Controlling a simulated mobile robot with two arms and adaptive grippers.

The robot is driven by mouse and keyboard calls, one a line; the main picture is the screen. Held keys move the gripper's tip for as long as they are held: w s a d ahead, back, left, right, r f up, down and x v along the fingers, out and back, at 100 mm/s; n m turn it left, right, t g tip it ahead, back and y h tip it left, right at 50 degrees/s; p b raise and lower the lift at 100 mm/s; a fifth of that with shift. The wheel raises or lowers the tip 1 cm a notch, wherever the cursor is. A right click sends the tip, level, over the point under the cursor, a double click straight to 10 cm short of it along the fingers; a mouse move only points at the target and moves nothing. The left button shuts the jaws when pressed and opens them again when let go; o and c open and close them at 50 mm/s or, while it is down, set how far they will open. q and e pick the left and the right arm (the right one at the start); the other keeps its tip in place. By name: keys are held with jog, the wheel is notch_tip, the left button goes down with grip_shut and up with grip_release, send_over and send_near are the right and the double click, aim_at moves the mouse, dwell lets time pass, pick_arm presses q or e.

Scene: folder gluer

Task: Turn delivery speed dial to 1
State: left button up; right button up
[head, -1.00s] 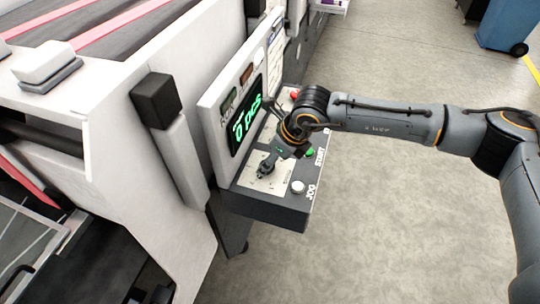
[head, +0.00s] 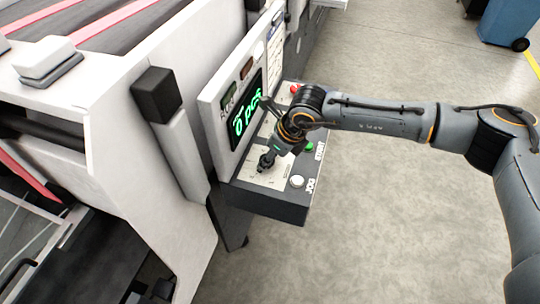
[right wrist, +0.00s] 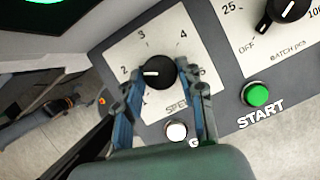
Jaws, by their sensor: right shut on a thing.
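In the head view my right gripper (head: 267,161) reaches down onto the control panel (head: 262,203) and hides the knob. The label under the dial is partly covered by a finger. My left gripper is not in view.
A green START button (right wrist: 257,94), a white button (right wrist: 177,131) and a black batch dial (right wrist: 289,10) are close by. A display (head: 244,118) with green digits stands behind the panel. A red button (head: 295,89) is at the far end.

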jog(key=n+g+b, duration=0.1)
jog(key=n+b, duration=0.1)
jog(key=b, duration=0.2)
jog(key=n+g+b, duration=0.1)
jog(key=n+b, duration=0.2)
jog(key=b, duration=0.1)
jog(key=n+g+b, duration=0.1)
jog(key=n+b, duration=0.2)
jog(key=b, duration=0.1)
jog(key=shift+w+f+y, duration=0.25)
jog(key=shift+w+y, duration=0.1)
jog(key=shift+y, duration=0.05)
jog(key=shift+w+r+n+g+h+b, duration=0.15)
jog(key=shift+n+g+b, duration=0.2)
jog(key=shift+n+b, duration=0.5)
jog(key=shift+s+r+n+g+h+b, duration=0.15)
jog(key=shift+n+g+b, duration=0.2)
jog(key=shift+n+b, duration=0.5)
jog(key=shift+w+n, duration=0.1)
jog(key=shift+n, duration=0.2)
jog(key=o, duration=1.2)
jog(key=shift+c, duration=0.2)
jog(key=shift+r, duration=0.1)
jog(key=v, duration=1.1)
jog(key=shift+w+d+r, duration=0.15)
jog(key=shift+d+r, duration=0.05)
jog(key=shift+r, duration=0.1)
